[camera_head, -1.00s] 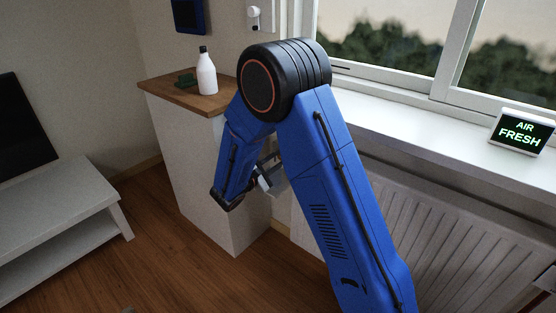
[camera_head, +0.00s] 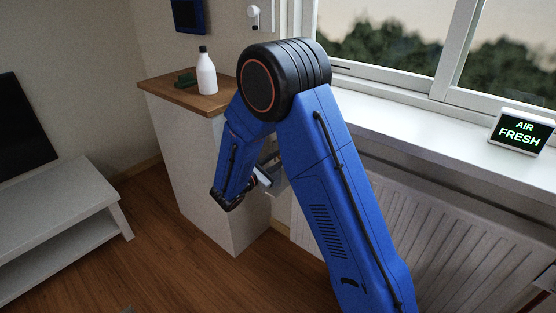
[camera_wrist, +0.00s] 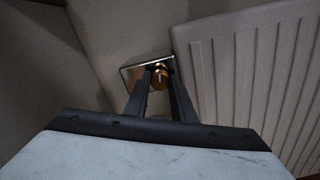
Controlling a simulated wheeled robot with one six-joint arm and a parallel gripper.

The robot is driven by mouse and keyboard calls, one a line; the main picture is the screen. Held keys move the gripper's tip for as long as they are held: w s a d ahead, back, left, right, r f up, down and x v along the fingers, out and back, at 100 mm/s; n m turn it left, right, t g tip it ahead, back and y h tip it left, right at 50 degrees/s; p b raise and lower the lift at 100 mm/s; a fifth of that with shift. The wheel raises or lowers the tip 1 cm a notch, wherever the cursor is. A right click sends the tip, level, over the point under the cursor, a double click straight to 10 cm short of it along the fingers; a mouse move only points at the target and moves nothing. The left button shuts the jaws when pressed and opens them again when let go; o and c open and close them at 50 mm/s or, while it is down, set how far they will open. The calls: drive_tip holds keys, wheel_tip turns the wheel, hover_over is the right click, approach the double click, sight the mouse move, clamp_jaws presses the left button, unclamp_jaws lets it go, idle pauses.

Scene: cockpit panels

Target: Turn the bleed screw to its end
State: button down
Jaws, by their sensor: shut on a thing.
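The bleed screw (camera_wrist: 160,77) is a small brass-coloured round piece with a pale slot line, in front of a shiny metal plate (camera_wrist: 130,72) beside the radiator's left end. It shows in the wrist view, top centre. My gripper (camera_wrist: 159,67) has its two dark fingers on either side of the screw and is shut on it. The fingers cover part of the screw and plate. In the head view my blue arm hides the screw and the fingertips.
The ribbed radiator (camera_head: 440,225) stands under the window sill (camera_head: 420,105), right of the screw. A pale cabinet with a wooden top (camera_head: 160,90) holds a white bottle (camera_head: 206,75). A sign reading "AIR FRESH" (camera_head: 521,131) stands on the sill.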

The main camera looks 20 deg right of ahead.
drive_tip(key=shift+f, duration=0.1)
drive_tip(key=c, duration=1.5)
unclamp_jaws()
drive_tip(key=shift+a, duration=0.1)
drive_tip(key=v, duration=1.7)
drive_tip(key=shift+s+a, duration=0.1)
drive_tip(key=shift+s, duration=0.05)
